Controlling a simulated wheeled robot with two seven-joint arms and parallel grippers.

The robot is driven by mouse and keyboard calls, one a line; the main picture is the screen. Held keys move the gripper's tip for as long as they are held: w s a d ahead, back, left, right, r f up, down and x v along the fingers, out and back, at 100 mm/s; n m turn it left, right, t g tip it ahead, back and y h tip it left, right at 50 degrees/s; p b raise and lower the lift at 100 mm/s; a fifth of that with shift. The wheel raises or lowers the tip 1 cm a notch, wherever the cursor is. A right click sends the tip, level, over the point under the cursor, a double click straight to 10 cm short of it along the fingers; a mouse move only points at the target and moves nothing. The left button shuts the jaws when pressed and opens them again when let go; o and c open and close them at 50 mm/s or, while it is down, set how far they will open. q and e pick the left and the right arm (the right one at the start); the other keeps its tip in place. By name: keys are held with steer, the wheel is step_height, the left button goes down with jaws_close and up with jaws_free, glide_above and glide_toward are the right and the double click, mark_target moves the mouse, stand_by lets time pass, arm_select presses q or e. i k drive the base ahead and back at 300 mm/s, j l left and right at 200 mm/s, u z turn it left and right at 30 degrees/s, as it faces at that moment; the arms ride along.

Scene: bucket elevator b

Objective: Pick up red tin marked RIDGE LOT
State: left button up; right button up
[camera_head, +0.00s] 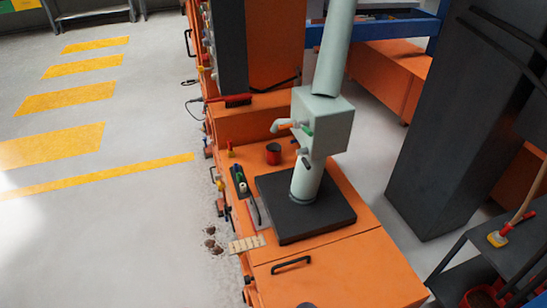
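A small red tin (273,154) with a dark top stands upright on the orange cabinet (335,277), behind and to the left of a black base plate. It is too small for any marking on it to be read. It stands just below a pale green machine box (322,122) with a spout, and apart from it. Neither of my grippers is in view.
The black base plate (285,222) carries the pale green column. Small tools (241,184) lie along the cabinet's left edge. A red brush (237,100) lies farther back. A dark pillar (430,165) stands at right. The floor (120,235) at left is largely clear.

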mark_target(272, 149)
steer(key=u, duration=1.3)
steer(key=i+j, duration=0.15)
steer(key=j, duration=0.2)
steer(key=i+j, duration=0.1)
steer(key=j, duration=0.25)
steer(key=i+j+u, duration=0.1)
steer(key=j, duration=0.25)
steer(key=i+j, duration=0.2)
steer(key=j, duration=0.15)
steer(key=i+j+u, duration=0.6)
steer(key=i, duration=0.45)
steer(key=i+z, duration=0.25)
steer(key=i, duration=0.2)
steer(key=i+j+z, duration=0.2)
steer(key=i, duration=0.25)
steer(key=i+l+z, duration=0.1)
steer(key=z, duration=0.3)
steer(key=i+z, duration=0.5)
steer(key=z, duration=0.25)
steer(key=i+j+z, duration=0.1)
steer(key=z, duration=0.3)
steer(key=i+z, duration=0.2)
steer(key=z, duration=0.2)
steer(key=i+z, duration=0.25)
steer(key=z, duration=0.15)
steer(key=i+z, duration=0.2)
steer(key=z, duration=0.2)
steer(key=i+j+z, duration=0.1)
steer(key=z, duration=0.25)
steer(key=i, duration=0.1)
